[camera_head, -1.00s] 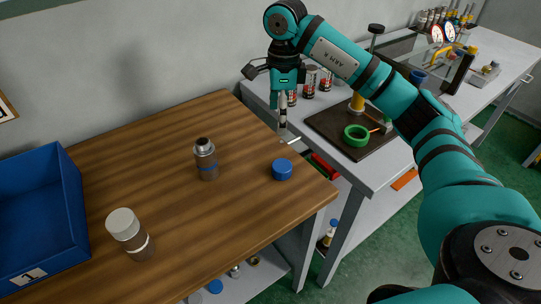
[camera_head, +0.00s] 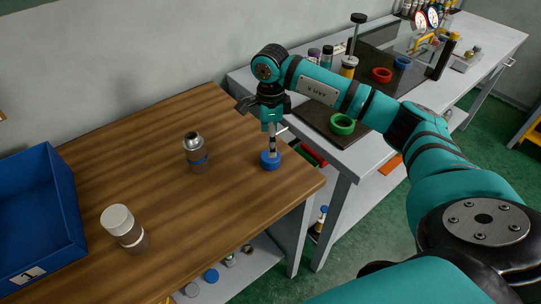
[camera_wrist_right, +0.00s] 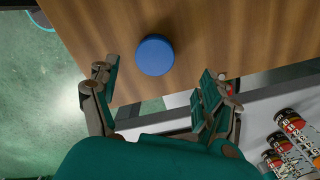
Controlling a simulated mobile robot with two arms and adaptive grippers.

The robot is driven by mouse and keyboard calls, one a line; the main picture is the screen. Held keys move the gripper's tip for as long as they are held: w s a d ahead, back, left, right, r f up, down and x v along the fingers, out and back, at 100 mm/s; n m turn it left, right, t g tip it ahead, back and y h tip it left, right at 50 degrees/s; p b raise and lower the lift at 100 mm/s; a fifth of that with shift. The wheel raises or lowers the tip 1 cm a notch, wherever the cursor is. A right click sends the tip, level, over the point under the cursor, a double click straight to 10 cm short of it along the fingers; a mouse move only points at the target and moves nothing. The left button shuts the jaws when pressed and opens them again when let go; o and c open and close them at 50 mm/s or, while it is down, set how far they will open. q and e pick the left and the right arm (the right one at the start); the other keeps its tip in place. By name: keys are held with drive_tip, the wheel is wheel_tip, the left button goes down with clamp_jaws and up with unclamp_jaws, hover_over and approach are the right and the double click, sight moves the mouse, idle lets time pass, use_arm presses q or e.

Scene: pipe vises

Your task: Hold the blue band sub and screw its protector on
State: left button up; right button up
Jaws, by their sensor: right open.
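The blue band sub (camera_head: 195,151), a grey-brown cylinder with a narrower metal top and a blue band, stands upright on the wooden table. Its blue protector (camera_head: 270,161), a short round cap, sits to the right of it near the table's right edge. My right gripper (camera_head: 272,149) points down just over the protector, overlapping its top in the head view. In the right wrist view the gripper (camera_wrist_right: 157,79) is open, and the protector (camera_wrist_right: 155,55) lies ahead of the gap between the fingers, apart from both. My left gripper is not in view.
A second sub (camera_head: 125,231) with a white cap stands at the table's front left. A blue bin (camera_head: 62,205) marked 1 is at the left edge. A grey bench (camera_head: 347,166) with a green ring (camera_head: 342,124) stands to the right.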

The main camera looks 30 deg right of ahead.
sight(271, 160)
drive_tip(key=shift+f, duration=0.65)
drive_tip(key=shift+s+a+f+p, duration=0.1)
drive_tip(key=shift+s+f+p, duration=0.1)
drive_tip(key=shift+f+p, duration=0.25)
drive_tip(key=f, duration=0.2)
drive_tip(key=f+p, duration=0.1)
drive_tip(key=shift+s+f, duration=0.25)
drive_tip(key=shift+f, duration=0.45)
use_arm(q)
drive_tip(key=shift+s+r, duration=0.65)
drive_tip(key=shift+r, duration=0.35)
use_arm(e)
drive_tip(key=c, duration=1.1)
drive_tip(key=shift+w+r, duration=0.1)
drive_tip(key=shift+r, duration=0.05)
